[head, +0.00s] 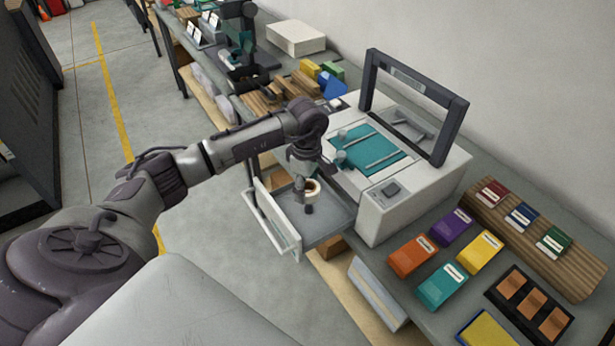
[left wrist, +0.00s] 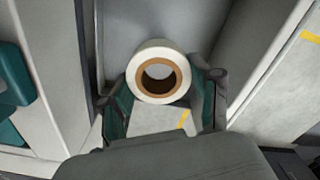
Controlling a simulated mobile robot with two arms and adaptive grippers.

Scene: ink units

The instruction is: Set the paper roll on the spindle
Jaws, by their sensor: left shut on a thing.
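The paper roll is white with a brown core; it shows in the head view (head: 313,186) and in the left wrist view (left wrist: 157,49). My left gripper (head: 308,192) is shut on the roll, with one finger on each side of it in the left wrist view (left wrist: 162,85). The roll is over the grey pulled-out drawer (head: 335,222) of the white printer (head: 400,205). The roll's open core faces the wrist camera. I cannot make out the spindle, nor tell whether the roll touches the drawer floor. My right gripper is not in view.
The printer has a raised dark frame (head: 455,130) and a teal bed (head: 370,150). Orange (head: 411,256), purple, yellow and teal ink boxes stand right of it, beside a wooden rack (head: 535,240). Wood pieces and a white box (head: 295,38) lie behind.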

